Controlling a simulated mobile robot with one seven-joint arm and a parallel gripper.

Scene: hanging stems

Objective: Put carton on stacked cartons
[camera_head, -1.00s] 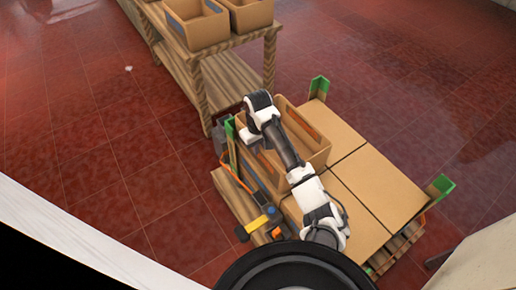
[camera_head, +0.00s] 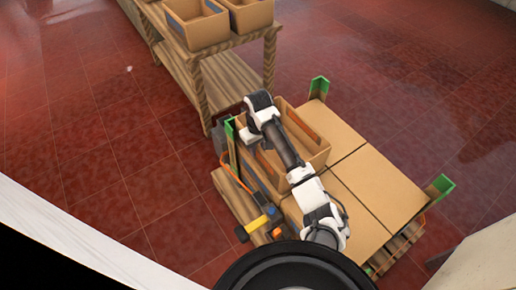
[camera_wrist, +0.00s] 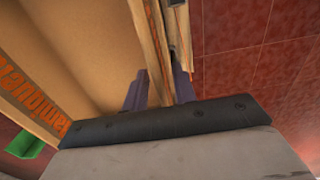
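An open, empty brown carton (camera_head: 312,124) with orange print stands upright at the back left of the stacked closed cartons (camera_head: 381,186). My arm reaches over it, and the gripper (camera_head: 252,140) is at its left wall. The fingertips are hidden in the head view. In the wrist view my gripper (camera_wrist: 160,92) has one finger inside the carton (camera_wrist: 95,45) and one outside, with the wall between them. Whether the fingers press on the wall is not clear. The carton's underside is hidden.
Green corner posts (camera_head: 318,88) stand around the stack, one (camera_head: 229,132) close to the carton's left side. A wooden table (camera_head: 228,72) behind holds more open cartons (camera_head: 198,26). Bare wooden slats (camera_head: 236,190) show at the stack's left. Red floor is clear at left and right.

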